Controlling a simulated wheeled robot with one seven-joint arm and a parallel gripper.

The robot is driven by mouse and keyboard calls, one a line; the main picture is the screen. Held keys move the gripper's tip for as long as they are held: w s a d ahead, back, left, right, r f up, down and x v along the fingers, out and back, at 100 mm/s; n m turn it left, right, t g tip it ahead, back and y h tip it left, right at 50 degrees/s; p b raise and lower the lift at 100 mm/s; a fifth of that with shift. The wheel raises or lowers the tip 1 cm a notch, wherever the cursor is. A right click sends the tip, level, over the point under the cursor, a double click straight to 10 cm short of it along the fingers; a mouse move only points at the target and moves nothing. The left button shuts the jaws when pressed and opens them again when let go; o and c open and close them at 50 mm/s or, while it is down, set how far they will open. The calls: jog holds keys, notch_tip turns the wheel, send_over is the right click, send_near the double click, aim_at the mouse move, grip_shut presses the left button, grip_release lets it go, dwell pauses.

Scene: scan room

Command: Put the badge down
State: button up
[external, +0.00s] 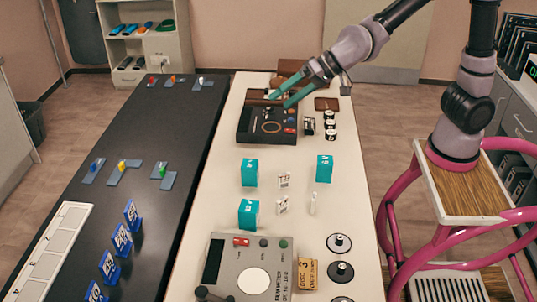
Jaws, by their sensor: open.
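My gripper (278,94) has two teal fingers spread apart. It reaches in from the right over the far part of the white table (215,205). Its fingertips are above the back edge of a dark device with a round dial (270,127). I see no badge between the fingers. A small pale piece shows near the fingertips, too small to tell whether it is a badge. Small white cards with dark marks, one upper (284,180) and one lower (282,205), stand mid-table; I cannot tell whether either is the badge.
Teal boxes (249,172) stand mid-table. Black-and-white canisters (330,125) and a flat brown piece (327,103) are right of the device. A grey machine (248,268) and black discs (339,243) are at the near end. A black table (160,125) runs along the left.

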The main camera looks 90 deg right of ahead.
jog(key=s+d+r+n+y, duration=0.25)
jog(key=s+r, duration=0.55)
jog(key=s, duration=0.5)
jog(key=s+d+n+g+h, duration=0.1)
jog(key=s+d, duration=0.1)
jog(key=s, duration=0.6)
jog(key=s+d+n+g+h, duration=0.1)
jog(key=s+d+g, duration=0.1)
jog(key=s, duration=0.7)
jog(key=shift+d+f+n, duration=0.3)
jog(key=shift+d+n, duration=0.05)
jog(key=shift+d, duration=0.3)
jog(key=shift+o, duration=0.5)
